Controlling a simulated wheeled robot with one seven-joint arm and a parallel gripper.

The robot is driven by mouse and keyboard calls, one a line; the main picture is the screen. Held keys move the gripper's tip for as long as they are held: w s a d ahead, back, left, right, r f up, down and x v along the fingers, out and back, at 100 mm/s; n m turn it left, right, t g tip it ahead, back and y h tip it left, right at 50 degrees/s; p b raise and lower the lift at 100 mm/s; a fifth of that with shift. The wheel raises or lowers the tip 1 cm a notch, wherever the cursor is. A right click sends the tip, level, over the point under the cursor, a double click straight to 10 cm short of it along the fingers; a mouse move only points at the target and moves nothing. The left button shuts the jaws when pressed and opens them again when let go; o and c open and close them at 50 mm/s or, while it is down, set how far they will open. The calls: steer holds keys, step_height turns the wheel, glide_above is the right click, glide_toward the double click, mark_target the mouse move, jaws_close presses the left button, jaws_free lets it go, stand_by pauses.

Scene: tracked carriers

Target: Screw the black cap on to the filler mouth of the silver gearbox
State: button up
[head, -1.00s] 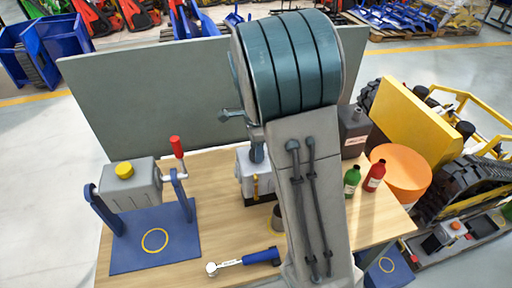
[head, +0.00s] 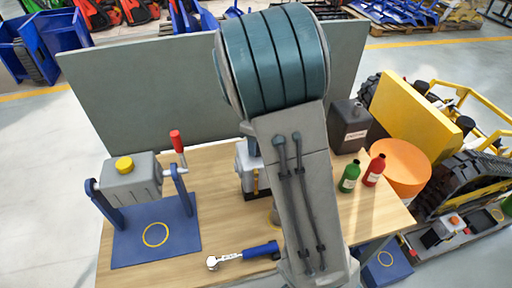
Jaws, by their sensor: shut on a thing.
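The silver gearbox (head: 243,176) stands mid-table on a dark base, with a yellow strip on its front. My arm hides its right side. My gripper (head: 252,148) is mostly hidden behind my own arm; only a small blue-grey part at the arm's end shows, just over the top of this gearbox. The black cap and the filler mouth are hidden from view, so whether they touch cannot be seen. A second, grey gearbox (head: 130,186) with a yellow cap (head: 124,165) sits in a blue stand (head: 180,232) at the left.
A torque wrench with a blue handle (head: 261,250) lies at the table's front. A green bottle (head: 349,178), a red bottle (head: 374,170) and a dark canister (head: 350,128) stand right of my arm. A grey panel (head: 130,100) rises behind the table. Bare wood (head: 222,215) shows left of centre.

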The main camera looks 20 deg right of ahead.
steer(key=m, duration=0.3)
steer(key=shift+m, duration=1.3)
steer(key=m, duration=0.2)
steer(key=shift+m, duration=0.3)
steer(key=m, duration=0.5)
steer(key=shift+f, duration=0.1)
steer(key=shift+m, duration=1)
